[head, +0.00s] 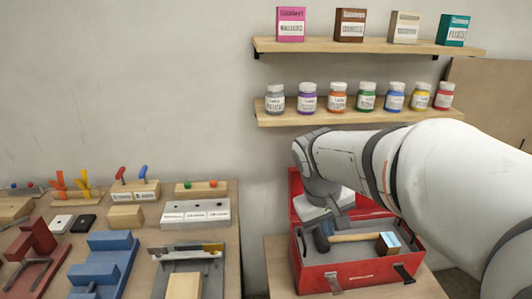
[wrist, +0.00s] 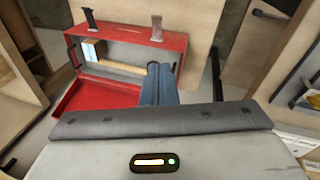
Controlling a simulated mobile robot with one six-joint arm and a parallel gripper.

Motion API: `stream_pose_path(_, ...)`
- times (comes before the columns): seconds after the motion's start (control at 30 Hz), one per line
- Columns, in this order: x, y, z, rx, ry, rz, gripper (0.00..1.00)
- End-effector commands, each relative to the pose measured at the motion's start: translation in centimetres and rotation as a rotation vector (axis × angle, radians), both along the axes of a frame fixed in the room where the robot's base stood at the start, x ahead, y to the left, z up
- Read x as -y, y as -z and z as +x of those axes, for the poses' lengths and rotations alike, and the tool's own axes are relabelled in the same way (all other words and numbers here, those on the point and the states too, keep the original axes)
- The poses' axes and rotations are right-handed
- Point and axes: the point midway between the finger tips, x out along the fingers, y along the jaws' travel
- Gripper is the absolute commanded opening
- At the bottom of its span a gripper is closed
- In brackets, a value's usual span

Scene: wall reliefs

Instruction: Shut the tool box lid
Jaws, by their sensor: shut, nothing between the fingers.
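The red tool box (head: 345,270) stands open on a wooden surface at the lower right of the head view. It also shows at the top of the wrist view (wrist: 172,48). Its red lid (head: 371,207) is raised at the back, partly hidden by my arm; part of it shows at the lower left of the wrist view (wrist: 100,95). A hammer with a wooden handle (head: 350,238) lies across the grey-lined box. My gripper (head: 321,243) is shut and empty, over the left part of the box by the handle's end; its blue-grey fingers show in the wrist view (wrist: 160,72). Contact is unclear.
Two latches hang on the box front, one (head: 333,282) at left, one (head: 404,273) at right. Shelves with several jars (head: 338,97) and small boxes (head: 351,25) are above. A bench at left holds blue (head: 104,264) and red (head: 35,245) blocks and tools.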

Motion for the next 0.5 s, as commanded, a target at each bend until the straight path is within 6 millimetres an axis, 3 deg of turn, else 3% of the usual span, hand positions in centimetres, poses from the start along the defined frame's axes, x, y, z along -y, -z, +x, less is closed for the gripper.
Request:
stream_pose_path(0.03,0.1,0.4,2.4,-0.024,-0.027,-0.055,0.0)
stream_pose_path(0.27,0.5,1.0,12.6,-0.087,-0.124,-0.332,0.0)
stream_pose_path(0.5,-1.3,3.2,23.1,-0.097,-0.195,-0.636,0.0)
